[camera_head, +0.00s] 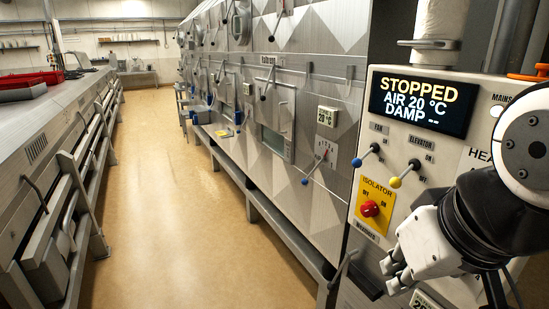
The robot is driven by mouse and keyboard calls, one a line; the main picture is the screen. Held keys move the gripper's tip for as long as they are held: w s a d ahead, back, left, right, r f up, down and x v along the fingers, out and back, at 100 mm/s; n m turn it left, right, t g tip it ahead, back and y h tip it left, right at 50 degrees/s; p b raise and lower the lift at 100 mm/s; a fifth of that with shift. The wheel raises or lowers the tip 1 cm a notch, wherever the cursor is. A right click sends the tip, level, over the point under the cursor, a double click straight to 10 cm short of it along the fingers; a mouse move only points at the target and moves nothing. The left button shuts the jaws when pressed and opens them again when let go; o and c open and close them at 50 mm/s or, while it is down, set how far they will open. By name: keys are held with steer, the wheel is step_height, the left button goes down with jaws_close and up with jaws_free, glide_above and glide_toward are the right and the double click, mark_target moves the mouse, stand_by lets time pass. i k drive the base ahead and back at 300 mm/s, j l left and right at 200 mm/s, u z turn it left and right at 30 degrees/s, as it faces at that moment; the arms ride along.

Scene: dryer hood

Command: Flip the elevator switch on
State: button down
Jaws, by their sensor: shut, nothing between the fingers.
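The elevator switch (405,173) is a lever with a yellow ball knob on the grey control panel (460,150) at the right. It sits under the label ELEVATOR, with ON marked above and OFF at its lower right. Its yellow knob end points down and to the left. My gripper (390,277) is shut and empty, below the switch and in front of the panel's lower part. It is apart from the yellow knob. My wrist and arm hide the right part of the panel.
A blue-knobbed fan lever (367,155) is just left of the elevator switch. A red isolator knob (370,208) on a yellow plate is between it and my gripper. The display (420,103) reads STOPPED, AIR 20 °C. Dryer cabinets run back leftward; the aisle floor (170,190) is clear.

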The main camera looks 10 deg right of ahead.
mark_target(396, 183)
steer(key=z, duration=0.45)
steer(key=k+z, duration=0.25)
steer(key=l+z, duration=0.15)
steer(key=z, duration=0.15)
steer(key=k, duration=0.05)
